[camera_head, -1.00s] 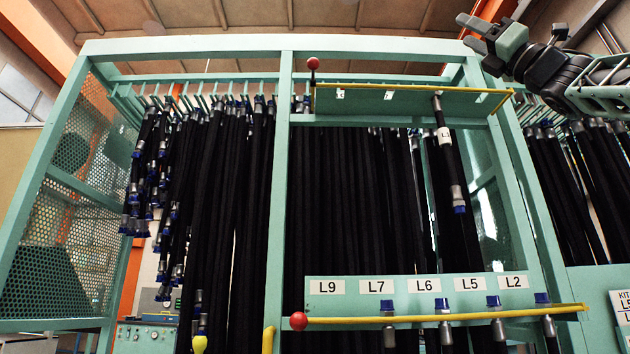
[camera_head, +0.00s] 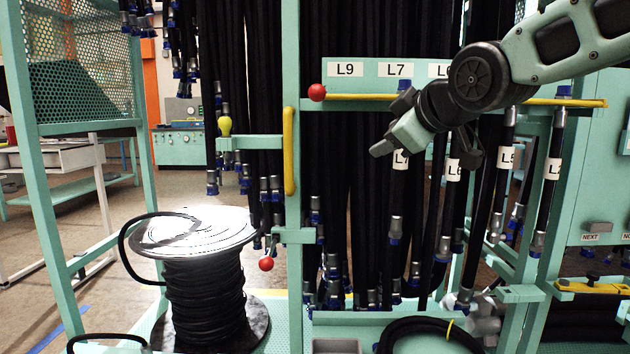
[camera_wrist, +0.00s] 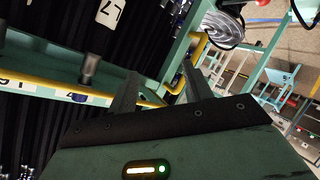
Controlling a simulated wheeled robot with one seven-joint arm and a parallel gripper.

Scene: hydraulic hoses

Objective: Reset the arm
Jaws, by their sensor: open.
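My gripper (camera_head: 425,150) is in the right half of the head view, in front of the hose rack. It points down and to the left, near the hose tagged L7 (camera_head: 400,160). In the wrist view, its two fingers (camera_wrist: 152,90) stand apart with nothing between them. The L7 tag also shows in the wrist view (camera_wrist: 111,12).
Several black hoses hang in the green rack, some tagged L6 (camera_head: 453,170), L5 (camera_head: 508,157) and L2 (camera_head: 553,168). A hose reel (camera_head: 205,275) stands at lower left. A red ball knob (camera_head: 317,92) ends the yellow bar. Floor is open at left.

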